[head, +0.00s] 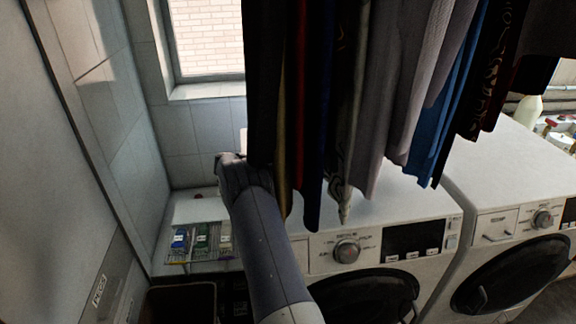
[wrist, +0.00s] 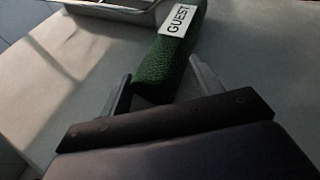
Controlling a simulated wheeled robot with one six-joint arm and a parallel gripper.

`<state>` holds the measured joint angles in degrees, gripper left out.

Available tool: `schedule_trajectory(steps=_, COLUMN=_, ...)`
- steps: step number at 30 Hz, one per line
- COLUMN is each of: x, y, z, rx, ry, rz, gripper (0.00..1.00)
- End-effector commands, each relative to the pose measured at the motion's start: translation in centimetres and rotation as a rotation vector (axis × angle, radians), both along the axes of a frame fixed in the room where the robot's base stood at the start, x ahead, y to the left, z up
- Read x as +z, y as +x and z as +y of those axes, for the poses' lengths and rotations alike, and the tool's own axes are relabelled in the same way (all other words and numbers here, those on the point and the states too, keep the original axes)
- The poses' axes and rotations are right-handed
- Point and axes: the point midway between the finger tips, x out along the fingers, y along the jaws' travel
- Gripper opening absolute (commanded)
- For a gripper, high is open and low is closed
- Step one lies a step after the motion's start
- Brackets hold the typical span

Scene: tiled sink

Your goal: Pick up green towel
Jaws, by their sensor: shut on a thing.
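The green towel (wrist: 163,66) is a dark green, rough-textured roll with a white tag reading GUEST (wrist: 179,20) near its far end, in the wrist view. My gripper (wrist: 160,72) is shut on the near part of the roll, one finger on each side. The towel lies along a pale flat surface (wrist: 75,65); I cannot tell whether it touches it. In the head view my arm reaches forward behind hanging clothes, and the gripper and towel are hidden.
Hanging clothes (head: 404,90) fill the upper middle. Two white washing machines stand below, one nearer (head: 400,212) and one at right (head: 497,180). A wire rack of small packets (head: 200,240) is left of my arm. A metal tray (wrist: 118,12) lies beyond the towel.

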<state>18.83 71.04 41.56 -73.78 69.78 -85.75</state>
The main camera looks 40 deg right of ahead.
Motion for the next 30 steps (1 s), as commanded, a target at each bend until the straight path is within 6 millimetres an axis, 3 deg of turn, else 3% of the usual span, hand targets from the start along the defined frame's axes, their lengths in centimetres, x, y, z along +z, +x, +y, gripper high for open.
schedule_trajectory(steps=5, x=1.7, y=0.0, z=0.0, rx=-0.001, ry=-0.001, rz=-0.002, gripper=0.24)
schedule_trajectory(steps=11, x=1.3, y=-1.4, z=0.9, rx=0.0, ry=0.0, rz=0.002, gripper=0.23)
schedule_trajectory(steps=30, x=1.3, y=-8.6, z=5.3, rx=0.001, ry=-0.001, rz=0.001, gripper=0.23)
